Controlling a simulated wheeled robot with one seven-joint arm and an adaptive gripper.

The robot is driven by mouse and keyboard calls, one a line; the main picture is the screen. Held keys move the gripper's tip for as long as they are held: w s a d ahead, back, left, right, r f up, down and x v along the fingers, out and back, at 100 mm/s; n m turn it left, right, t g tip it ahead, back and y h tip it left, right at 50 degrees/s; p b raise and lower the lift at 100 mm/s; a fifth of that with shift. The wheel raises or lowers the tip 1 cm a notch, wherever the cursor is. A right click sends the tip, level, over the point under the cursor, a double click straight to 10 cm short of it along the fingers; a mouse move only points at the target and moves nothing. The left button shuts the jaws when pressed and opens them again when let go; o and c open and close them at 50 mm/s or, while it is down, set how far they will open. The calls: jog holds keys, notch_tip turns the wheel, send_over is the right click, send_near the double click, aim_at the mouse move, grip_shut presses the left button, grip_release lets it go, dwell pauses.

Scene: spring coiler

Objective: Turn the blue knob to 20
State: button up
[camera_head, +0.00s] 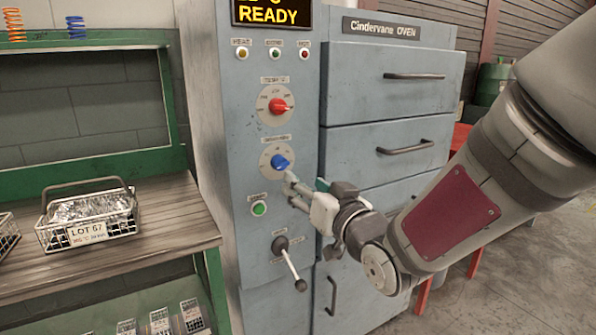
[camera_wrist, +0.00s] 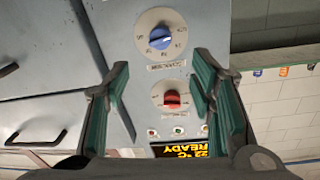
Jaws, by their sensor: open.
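The blue knob (camera_head: 281,162) sits on a round pale dial on the grey control panel, below a red knob (camera_head: 278,106). In the wrist view the picture is turned over, so the blue knob (camera_wrist: 160,38) is above the red knob (camera_wrist: 172,98). Marks ring the blue knob's dial; its figures are too small to read surely. My gripper (camera_head: 291,190) is just below and right of the blue knob in the head view, apart from it. In the wrist view its green-padded fingers (camera_wrist: 158,85) are spread wide and empty.
A green button (camera_head: 259,208) and a lever (camera_head: 290,262) are below the dial. A display (camera_head: 272,12) reads READY above several small lamps. Grey drawers (camera_head: 390,105) stand to the right. A wire basket (camera_head: 88,226) sits on the wooden bench (camera_head: 165,235) at left.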

aim_at(283, 166)
jog(key=b+x, duration=0.1)
jog(key=x, duration=1.1)
jog(key=shift+s, duration=0.1)
jog(key=shift+c, duration=0.5)
jog(key=c, duration=1)
